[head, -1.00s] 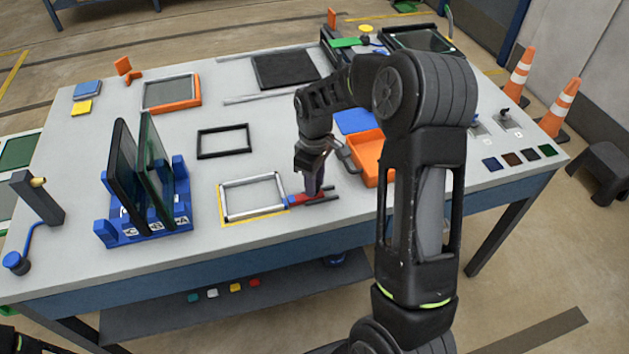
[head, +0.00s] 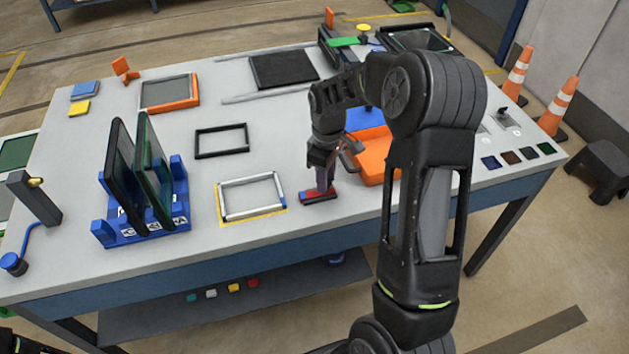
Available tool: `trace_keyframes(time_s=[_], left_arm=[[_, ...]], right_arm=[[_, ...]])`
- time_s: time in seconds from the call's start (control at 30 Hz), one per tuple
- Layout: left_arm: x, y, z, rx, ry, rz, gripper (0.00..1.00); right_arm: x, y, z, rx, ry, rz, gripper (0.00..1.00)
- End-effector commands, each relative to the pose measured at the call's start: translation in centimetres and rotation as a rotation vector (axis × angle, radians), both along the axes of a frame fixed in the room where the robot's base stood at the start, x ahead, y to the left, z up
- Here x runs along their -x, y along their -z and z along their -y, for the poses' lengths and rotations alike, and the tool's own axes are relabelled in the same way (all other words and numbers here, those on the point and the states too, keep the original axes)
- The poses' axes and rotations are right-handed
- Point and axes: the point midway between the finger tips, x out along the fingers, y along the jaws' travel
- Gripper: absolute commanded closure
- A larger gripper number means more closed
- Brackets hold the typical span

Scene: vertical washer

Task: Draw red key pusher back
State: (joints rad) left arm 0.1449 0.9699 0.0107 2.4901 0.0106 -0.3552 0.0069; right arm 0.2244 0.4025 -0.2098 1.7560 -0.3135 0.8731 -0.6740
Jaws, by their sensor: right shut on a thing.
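The red key pusher (head: 318,196) is a small red block on a dark base, on the table's front part just right of the silver frame (head: 252,197). My right gripper (head: 322,182) points down from above and is shut on the red pusher. Its fingers hide part of the pusher's top. A gap shows between the pusher and the silver frame, which lies on a yellow-outlined area. My left gripper is not in the view.
An orange tray (head: 372,168) stands close behind and right of my right gripper. A blue rack (head: 140,228) holds dark upright panels at the left. A black frame (head: 221,141) lies farther back. The table's front edge is close.

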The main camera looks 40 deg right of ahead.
Motion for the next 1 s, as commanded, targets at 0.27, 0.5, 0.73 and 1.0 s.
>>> trace_keyframes(time_s=[0.27, 0.5, 0.73, 1.0], left_arm=[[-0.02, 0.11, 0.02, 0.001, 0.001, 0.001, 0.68], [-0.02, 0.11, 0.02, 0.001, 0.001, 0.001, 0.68], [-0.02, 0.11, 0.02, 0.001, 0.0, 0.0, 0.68], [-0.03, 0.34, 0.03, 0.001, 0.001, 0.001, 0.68]], right_arm=[[0.34, -0.11, 1.21, 0.004, 0.001, 0.004, 1.0], [0.36, -0.11, 1.22, 0.003, 0.002, 0.003, 0.59], [0.36, -0.06, 1.07, 0.001, 0.001, 0.002, 0.5], [0.29, -0.78, 1.02, 0.001, 0.001, 0.003, 0.5]])
